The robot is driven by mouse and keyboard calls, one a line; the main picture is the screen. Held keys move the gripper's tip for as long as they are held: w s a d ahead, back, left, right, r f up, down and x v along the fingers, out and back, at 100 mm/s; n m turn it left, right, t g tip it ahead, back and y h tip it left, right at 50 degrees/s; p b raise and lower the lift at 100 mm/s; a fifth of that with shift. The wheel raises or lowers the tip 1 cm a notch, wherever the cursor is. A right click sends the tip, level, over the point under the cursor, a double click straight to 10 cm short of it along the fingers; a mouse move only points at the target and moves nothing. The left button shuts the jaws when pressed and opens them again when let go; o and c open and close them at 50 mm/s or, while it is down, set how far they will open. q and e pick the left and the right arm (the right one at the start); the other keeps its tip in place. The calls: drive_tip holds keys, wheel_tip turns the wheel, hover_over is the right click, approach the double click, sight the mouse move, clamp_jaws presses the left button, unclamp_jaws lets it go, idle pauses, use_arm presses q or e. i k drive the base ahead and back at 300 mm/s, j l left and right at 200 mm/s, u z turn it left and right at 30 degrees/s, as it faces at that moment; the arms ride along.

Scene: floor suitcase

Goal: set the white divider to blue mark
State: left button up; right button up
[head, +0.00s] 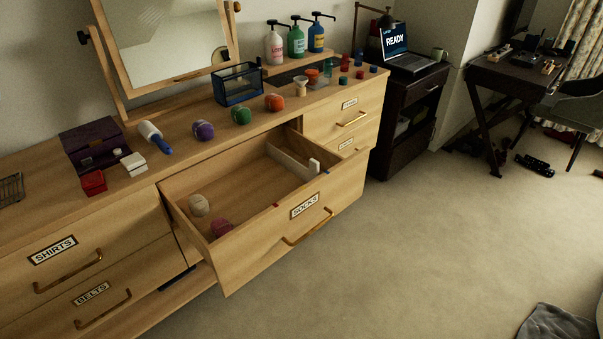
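The white divider (288,163) stands inside the open drawer labelled SOCKS (290,216), close to the drawer's right end. It runs from the back of the drawer toward its front wall, with a small upright white tab (314,165) at its front end. A small red mark (276,205) shows on the drawer's front edge, well left of the divider. Neither of my grippers is in view.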

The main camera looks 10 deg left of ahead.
sight(307, 175)
drive_tip(key=i+j+z, duration=0.2)
drive_tip(key=z, duration=0.15)
drive_tip(key=i+j+z, duration=0.2)
drive_tip(key=z, duration=0.2)
drive_tip(key=i+j+z, duration=0.1)
drive_tip(key=j+z, duration=0.25)
drive_tip(key=j, duration=0.1)
